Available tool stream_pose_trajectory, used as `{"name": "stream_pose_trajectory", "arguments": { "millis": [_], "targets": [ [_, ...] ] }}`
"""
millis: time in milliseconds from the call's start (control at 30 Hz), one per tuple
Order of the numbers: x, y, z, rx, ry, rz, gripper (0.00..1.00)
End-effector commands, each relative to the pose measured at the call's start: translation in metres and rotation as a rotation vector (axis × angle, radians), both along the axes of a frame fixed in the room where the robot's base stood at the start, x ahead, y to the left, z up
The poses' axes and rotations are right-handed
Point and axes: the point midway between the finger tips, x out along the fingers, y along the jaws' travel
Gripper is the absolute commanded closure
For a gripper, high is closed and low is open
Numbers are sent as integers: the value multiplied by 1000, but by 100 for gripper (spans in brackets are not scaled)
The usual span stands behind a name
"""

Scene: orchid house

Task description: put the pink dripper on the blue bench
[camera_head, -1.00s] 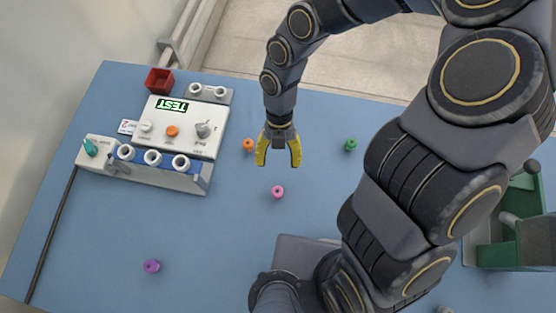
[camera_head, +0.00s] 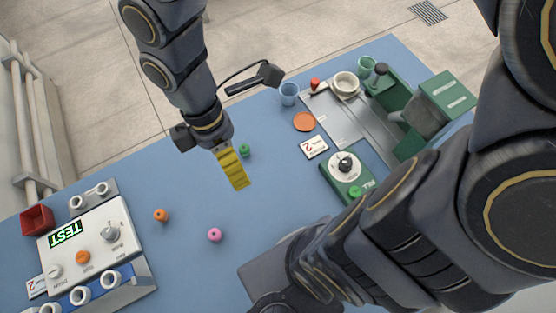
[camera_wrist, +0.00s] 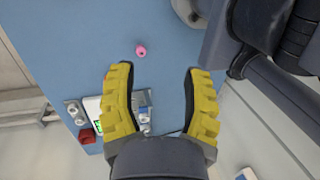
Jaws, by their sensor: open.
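The pink dripper (camera_head: 215,235) is a small round piece with a dark hole in its top. It lies on the blue bench (camera_head: 185,275), right of the white test box. In the wrist view the pink dripper (camera_wrist: 141,51) shows beyond the fingertips, near the middle of the gap. My gripper (camera_head: 239,185) has yellow fingers and hangs above the bench, up and to the right of the pink dripper in the head view. In the wrist view my gripper (camera_wrist: 160,68) is open, with nothing between its fingers.
An orange dripper (camera_head: 161,215) and a green dripper (camera_head: 244,150) lie nearby. The white test box (camera_head: 85,245) and a red bin (camera_head: 38,220) are at left. A green machine (camera_head: 410,125), a blue cup (camera_head: 289,94) and an orange disc (camera_head: 304,121) are at right.

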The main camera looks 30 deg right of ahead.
Motion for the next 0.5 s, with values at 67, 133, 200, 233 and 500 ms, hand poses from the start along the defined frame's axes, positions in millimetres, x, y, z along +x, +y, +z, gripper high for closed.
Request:
{"name": "stream_pose_trajectory", "arguments": {
  "millis": [67,133,200,233,500],
  "targets": [
    [-13,-18,17,-81,-52,-350,52],
    [-26,-30,28,-145,-81,-650,52],
    [-39,-38,35,-195,-99,-921,52],
    [-44,-41,38,-212,-104,-1023,52],
    [-63,-49,47,-275,-123,-1501,52]
  ]
}}
